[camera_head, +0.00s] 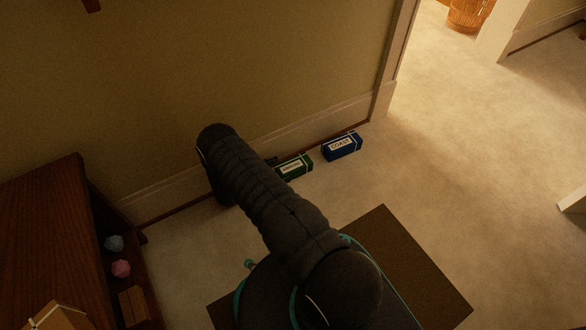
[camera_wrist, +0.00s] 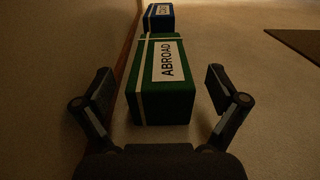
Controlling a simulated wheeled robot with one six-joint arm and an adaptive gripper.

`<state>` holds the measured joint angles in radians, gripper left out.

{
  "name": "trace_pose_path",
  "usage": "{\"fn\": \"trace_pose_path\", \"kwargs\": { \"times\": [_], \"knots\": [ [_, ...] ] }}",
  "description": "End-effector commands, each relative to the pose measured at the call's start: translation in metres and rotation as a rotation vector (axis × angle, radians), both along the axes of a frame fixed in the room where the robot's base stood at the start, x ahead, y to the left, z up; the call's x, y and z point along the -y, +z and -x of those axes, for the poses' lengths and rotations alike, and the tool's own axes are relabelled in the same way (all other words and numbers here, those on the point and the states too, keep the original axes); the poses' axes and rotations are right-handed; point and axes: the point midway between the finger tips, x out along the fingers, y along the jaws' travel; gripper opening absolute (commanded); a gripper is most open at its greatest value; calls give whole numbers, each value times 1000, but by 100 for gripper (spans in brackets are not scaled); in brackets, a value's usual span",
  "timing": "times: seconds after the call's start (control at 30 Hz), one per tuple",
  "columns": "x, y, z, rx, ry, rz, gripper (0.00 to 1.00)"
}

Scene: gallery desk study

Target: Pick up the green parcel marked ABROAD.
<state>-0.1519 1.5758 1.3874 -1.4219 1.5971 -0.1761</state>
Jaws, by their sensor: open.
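The green parcel marked ABROAD (camera_wrist: 164,103) lies on the floor close to the wall, with a white label and pale straps. In the wrist view it stands between and just beyond the two fingers of my open, empty gripper (camera_wrist: 160,95). Neither finger visibly touches it. In the head view the green parcel (camera_head: 295,167) is partly hidden behind my arm. The gripper's fingers are hidden by the arm in the head view.
A blue parcel marked COAST (camera_head: 342,147) lies just beyond the green one, along the baseboard (camera_head: 290,131). A brown mat (camera_head: 430,285) lies under my base. A dark wooden shelf (camera_head: 45,225) stands at left. Open carpet (camera_head: 460,160) extends to the right.

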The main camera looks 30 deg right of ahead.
Motion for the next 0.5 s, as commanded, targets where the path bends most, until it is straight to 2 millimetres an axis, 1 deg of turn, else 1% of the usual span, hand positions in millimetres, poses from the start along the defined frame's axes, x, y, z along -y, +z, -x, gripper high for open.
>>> {"fn": "trace_pose_path", "kwargs": {
  "times": [0.03,0.1,0.2,0.3,0.5],
  "knots": [
    [9,0,1,-1,-4,0,96],
    [18,0,1,-1,-2,0,96],
    [26,0,0,-1,-1,1,96],
    [29,0,0,-1,0,1,96],
    [29,0,0,0,0,1,96]
  ]
}}
